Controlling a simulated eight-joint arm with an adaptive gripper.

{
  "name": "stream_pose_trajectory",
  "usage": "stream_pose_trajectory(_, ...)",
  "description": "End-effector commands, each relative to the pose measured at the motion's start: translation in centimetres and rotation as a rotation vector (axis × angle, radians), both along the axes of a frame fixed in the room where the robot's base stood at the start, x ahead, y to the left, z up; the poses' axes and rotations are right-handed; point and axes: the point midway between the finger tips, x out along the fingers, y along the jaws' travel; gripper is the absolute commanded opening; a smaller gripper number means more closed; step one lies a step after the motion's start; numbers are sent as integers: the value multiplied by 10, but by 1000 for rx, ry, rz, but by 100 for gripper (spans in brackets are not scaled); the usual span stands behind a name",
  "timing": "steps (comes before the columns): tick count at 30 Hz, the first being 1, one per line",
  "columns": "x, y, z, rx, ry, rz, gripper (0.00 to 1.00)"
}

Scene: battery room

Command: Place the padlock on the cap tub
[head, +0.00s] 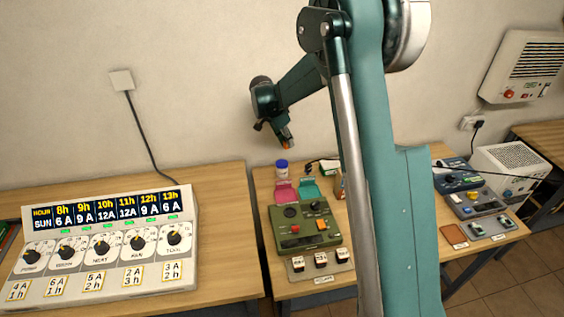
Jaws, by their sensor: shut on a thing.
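My gripper (276,130) hangs in the air in front of the wall, above the back of the middle table, pointing down. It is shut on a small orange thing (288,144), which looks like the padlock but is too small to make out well. Below it on the table stand a pink tub (286,193) and a teal tub (308,189), side by side and apart from the gripper. I cannot tell from this view which is the cap tub.
A white jar with a blue lid (281,168) stands behind the tubs. A green control box (305,226) sits in front of them. A large dial panel (104,245) fills the left table. My arm hides part of the middle table. Chargers (457,176) stand at right.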

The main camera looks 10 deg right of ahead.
Motion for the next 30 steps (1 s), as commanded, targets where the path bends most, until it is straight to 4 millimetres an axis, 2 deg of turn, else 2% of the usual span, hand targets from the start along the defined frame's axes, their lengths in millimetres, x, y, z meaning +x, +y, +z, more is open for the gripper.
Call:
stream_pose_trajectory(3,14,13,1,0,0,12,0)
stream_pose_trajectory(7,21,20,1,0,0,18,0)
stream_pose_trajectory(21,23,22,-1,0,0,21,0)
stream_pose_trajectory(26,23,22,-12,0,0,21,0)
stream_pose_trajectory(30,23,22,-31,0,0,20,0)
